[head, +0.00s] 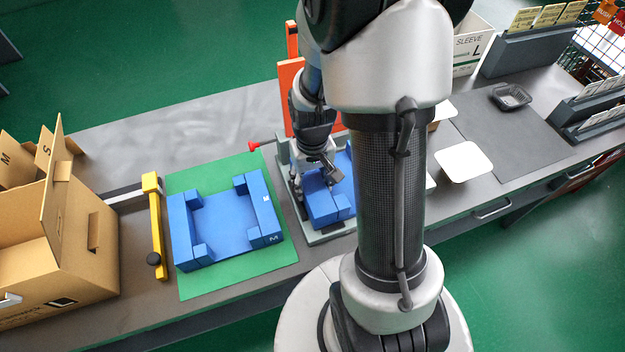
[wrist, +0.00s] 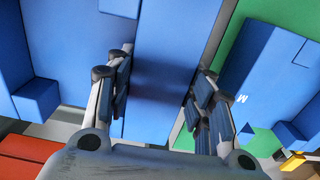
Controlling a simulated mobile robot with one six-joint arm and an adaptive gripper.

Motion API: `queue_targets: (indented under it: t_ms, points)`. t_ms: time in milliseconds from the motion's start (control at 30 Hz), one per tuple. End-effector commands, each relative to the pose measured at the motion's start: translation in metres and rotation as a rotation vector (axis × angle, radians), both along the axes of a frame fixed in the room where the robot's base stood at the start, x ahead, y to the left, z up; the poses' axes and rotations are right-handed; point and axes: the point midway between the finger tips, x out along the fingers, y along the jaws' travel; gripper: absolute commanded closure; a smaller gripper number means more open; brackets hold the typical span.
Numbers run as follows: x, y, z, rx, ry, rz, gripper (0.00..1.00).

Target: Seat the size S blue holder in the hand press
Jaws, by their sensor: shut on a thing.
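A blue holder (head: 328,208) is at the grey base (head: 318,238) of the hand press, beneath the press's orange frame (head: 291,88). My gripper (head: 322,178) is shut on this holder. In the wrist view my gripper's fingers (wrist: 160,82) clasp both sides of a blue wall of the holder (wrist: 165,35). No size letter shows on it. My arm hides its right part, and I cannot tell whether it rests fully on the base. A second blue holder, marked M (head: 225,222), lies on the green mat (head: 190,285) to the left.
A yellow stop (head: 157,225) on a rail stands left of the mat. Open cardboard boxes (head: 60,245) are at the far left. A red-knobbed lever (head: 254,147) sticks out from the press. A black tray (head: 511,97) and white lid (head: 464,162) lie right. Bare bench shows at back left.

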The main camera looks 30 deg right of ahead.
Motion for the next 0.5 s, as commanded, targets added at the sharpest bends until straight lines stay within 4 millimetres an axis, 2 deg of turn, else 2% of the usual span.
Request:
queue_targets:
  t_ms: [267, 300, 500]
  points:
    - [0.0007, -0.0003, -0.0002, 0.0, -0.002, 0.0, 0.98]
    - [0.0007, -0.0003, -0.0002, 0.0, -0.002, 0.0, 0.5]
    - [0.0004, -0.0002, -0.0004, 0.0, -0.001, 0.0, 0.36]
